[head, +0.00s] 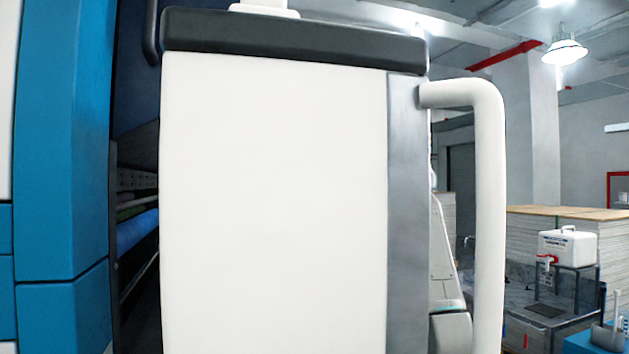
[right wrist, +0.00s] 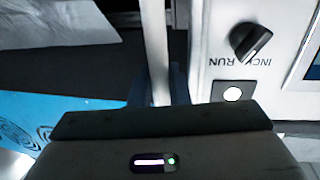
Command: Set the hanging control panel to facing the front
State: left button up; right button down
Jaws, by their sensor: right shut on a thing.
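The hanging control panel (head: 275,200) fills the middle of the head view, close up. A plain white side with a dark top cap shows there, with no controls on it. A grey metal strip (head: 408,220) runs down its right edge, and a white bar handle (head: 489,200) stands out to the right. In the right wrist view the panel's control face (right wrist: 222,75) shows a black knob (right wrist: 250,42), a white button and a screen edge. My right gripper (right wrist: 166,92) is shut on the handle (right wrist: 156,45); its fingertips are mostly hidden. My left gripper is not in view.
A blue and white machine (head: 60,170) stands close at the left, with a dark gap beside the panel. At the right are stacked boards (head: 570,220) and a white container (head: 567,248) on a stand. Open floor space behind is partly hidden.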

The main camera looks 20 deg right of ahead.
jog(key=shift+w+a+f, duration=0.15)
jog(key=shift+w+a, duration=0.15)
jog(key=shift+w, duration=0.2)
jog(key=shift+w+a+f, duration=0.15)
jog(key=shift+w+a, duration=0.1)
jog(key=shift+w, duration=0.2)
jog(key=c, duration=1.4)
grip_release()
jog(key=shift+c, duration=0.2)
jog(key=shift+s+r, duration=0.1)
jog(key=b+v, duration=0.3)
jog(key=v, duration=0.7)
jog(key=shift+d+b, duration=0.3)
jog(key=shift+b, duration=0.05)
